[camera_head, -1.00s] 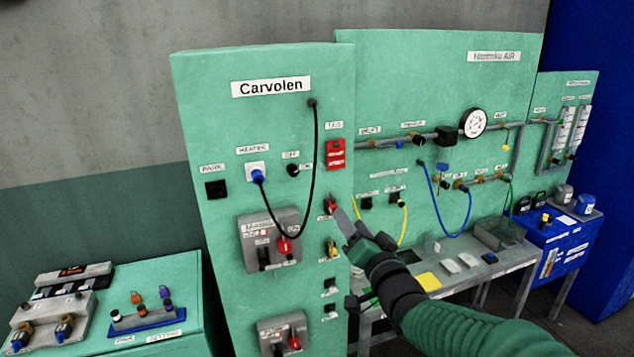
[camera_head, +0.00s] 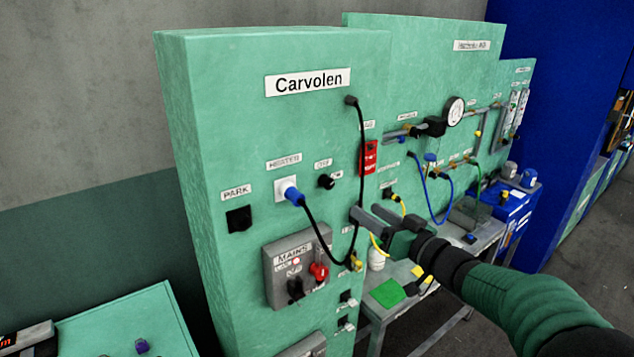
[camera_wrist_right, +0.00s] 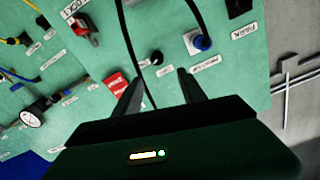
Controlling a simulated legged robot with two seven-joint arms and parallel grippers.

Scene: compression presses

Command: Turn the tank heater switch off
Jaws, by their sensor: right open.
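The heater switch, a small black knob (camera_head: 326,181) with OFF and ON labels, sits on the green Carvolen panel (camera_head: 215,110), right of the HEATER socket. The blue plug (camera_head: 294,196) is in that white socket, and a black cable (camera_head: 363,150) loops from it to the panel top. My right gripper (camera_head: 367,211) is open and empty, right of and below the knob, in front of the panel. In the right wrist view the knob (camera_wrist_right: 156,57) shows ahead between the open fingertips (camera_wrist_right: 159,78), apart from them. The knob's pointer direction is too small to tell. My left gripper is not in view.
The black cable hangs close to my right gripper. A red tag box (camera_head: 369,157) is at the right. A bench (camera_head: 400,318) stands lower right.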

